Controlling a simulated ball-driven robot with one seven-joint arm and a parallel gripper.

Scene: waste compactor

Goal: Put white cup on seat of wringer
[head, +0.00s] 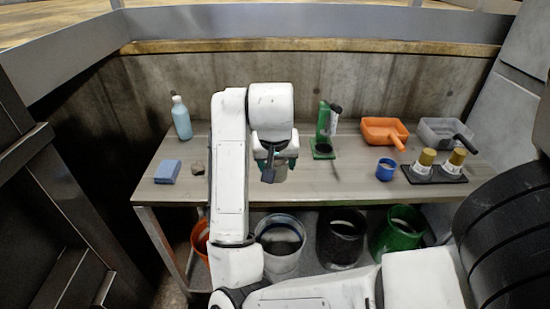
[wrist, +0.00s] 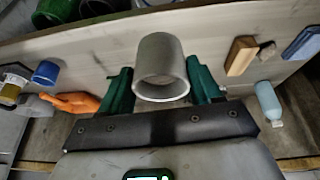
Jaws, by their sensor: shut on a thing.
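The white cup (wrist: 160,62) is between the two green fingers of my gripper (wrist: 160,88) in the wrist view, with its open mouth facing the camera. My gripper is shut on it. In the head view my gripper (head: 275,164) is over the table, left of the wringer, and mostly hides the cup. The wringer (head: 325,122) is a green upright stand with a dark round seat (head: 323,148) low on its front. The seat looks empty. I cannot make out the wringer in the wrist view.
On the table (head: 330,180) are a spray bottle (head: 181,118), blue sponge (head: 168,171), small stone (head: 197,168), orange scoop (head: 385,132), grey scoop (head: 440,132), blue cup (head: 386,169) and two brass-topped fittings (head: 422,165). A brown block (wrist: 241,55) shows in the wrist view. Buckets stand below.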

